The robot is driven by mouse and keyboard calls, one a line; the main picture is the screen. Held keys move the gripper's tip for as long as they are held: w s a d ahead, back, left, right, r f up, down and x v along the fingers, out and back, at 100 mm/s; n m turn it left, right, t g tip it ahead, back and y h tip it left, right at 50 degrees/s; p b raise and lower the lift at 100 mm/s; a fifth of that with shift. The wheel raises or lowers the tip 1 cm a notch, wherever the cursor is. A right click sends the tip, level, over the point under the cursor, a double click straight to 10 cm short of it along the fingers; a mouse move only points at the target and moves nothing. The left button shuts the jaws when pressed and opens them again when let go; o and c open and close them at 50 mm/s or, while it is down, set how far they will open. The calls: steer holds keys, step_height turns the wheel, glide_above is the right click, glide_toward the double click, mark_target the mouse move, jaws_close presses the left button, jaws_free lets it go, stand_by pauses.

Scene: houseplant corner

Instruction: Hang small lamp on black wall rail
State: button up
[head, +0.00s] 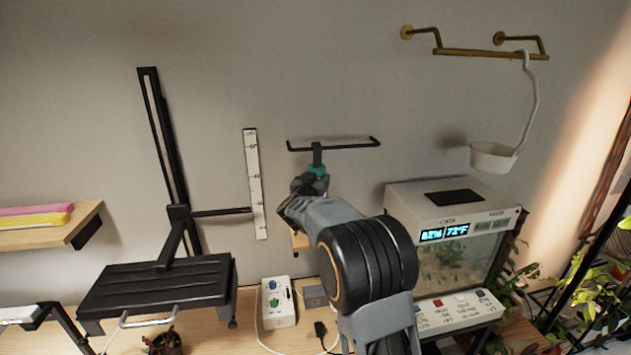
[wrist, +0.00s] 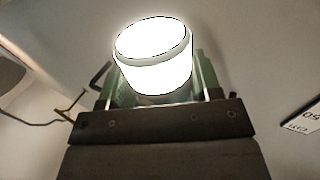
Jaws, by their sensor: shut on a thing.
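The small lamp (wrist: 155,65) shows in the wrist view as a bright, glowing white cylinder between the green fingers of my gripper (wrist: 160,88). My gripper is shut on it. In the head view my gripper (head: 312,182) is near the wall, just below the black wall rail (head: 345,146), and my arm hides most of what it holds. The rail is a thin horizontal bar with upturned ends. A dark bent end beside the lamp in the wrist view (wrist: 101,75) looks like part of it. I cannot tell whether the lamp touches the rail.
A white measuring strip (head: 255,185) stands left of the rail, beside a black stand (head: 160,280). A brass rail (head: 480,52) with a hanging white pot (head: 493,157) is at upper right. A terrarium (head: 455,240) stands below right. A white power strip (head: 278,302) lies below.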

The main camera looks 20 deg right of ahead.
steer(key=shift+f, duration=0.1)
stand_by(0.3)
steer(key=o, duration=1.1)
steer(key=shift+s, duration=0.1)
